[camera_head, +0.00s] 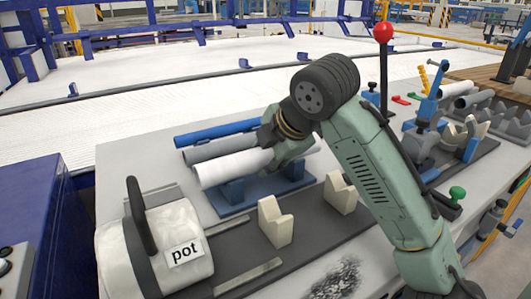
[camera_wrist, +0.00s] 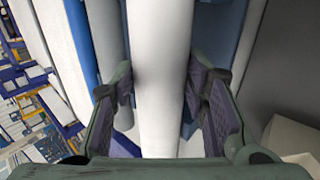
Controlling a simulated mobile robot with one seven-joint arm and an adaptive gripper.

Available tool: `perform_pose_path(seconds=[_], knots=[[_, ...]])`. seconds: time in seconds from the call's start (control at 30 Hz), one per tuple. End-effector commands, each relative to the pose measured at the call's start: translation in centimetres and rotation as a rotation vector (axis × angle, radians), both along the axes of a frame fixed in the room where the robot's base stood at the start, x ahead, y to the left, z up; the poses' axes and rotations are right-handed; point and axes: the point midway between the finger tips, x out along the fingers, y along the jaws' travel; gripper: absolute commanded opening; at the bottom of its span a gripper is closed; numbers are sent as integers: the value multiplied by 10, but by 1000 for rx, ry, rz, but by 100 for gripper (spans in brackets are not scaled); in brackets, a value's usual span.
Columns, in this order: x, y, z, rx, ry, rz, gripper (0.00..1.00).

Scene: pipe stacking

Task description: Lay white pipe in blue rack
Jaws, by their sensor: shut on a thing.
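The white pipe (camera_head: 233,167) lies level at the blue rack (camera_head: 245,200), on its front side. A grey pipe (camera_head: 218,149) and a blue pipe (camera_head: 215,132) lie behind it, side by side. My gripper (camera_head: 287,150) is over the right part of the white pipe. In the wrist view the white pipe (camera_wrist: 160,75) runs between the two fingers of my gripper (camera_wrist: 165,95), which are shut on it. Blue rack parts show on both sides of the pipe there. I cannot tell whether the pipe rests fully on the rack.
Two cream V-shaped supports (camera_head: 275,222) stand on a dark base in front of the rack. A white bag-like pot (camera_head: 155,245) stands at the front left. A clamp fixture (camera_head: 425,140) and more pipes (camera_head: 455,90) are at the right. A red-knobbed post (camera_head: 383,32) rises behind my arm.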

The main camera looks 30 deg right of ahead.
Motion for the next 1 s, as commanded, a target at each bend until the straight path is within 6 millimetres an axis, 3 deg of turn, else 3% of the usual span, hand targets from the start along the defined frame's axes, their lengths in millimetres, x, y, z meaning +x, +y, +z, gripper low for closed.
perform_pose_path(seconds=[0.03, 0.07, 0.4, 0.77, 1.0], knots=[[0, 0, 1, 0, -1, 0, 9], [0, 0, 1, 0, -1, 0, 42], [0, 0, 0, 0, 0, 0, 64], [-2, 0, 3, 0, 0, 0, 64], [-26, 2, 33, -1, -2, 2, 64]])
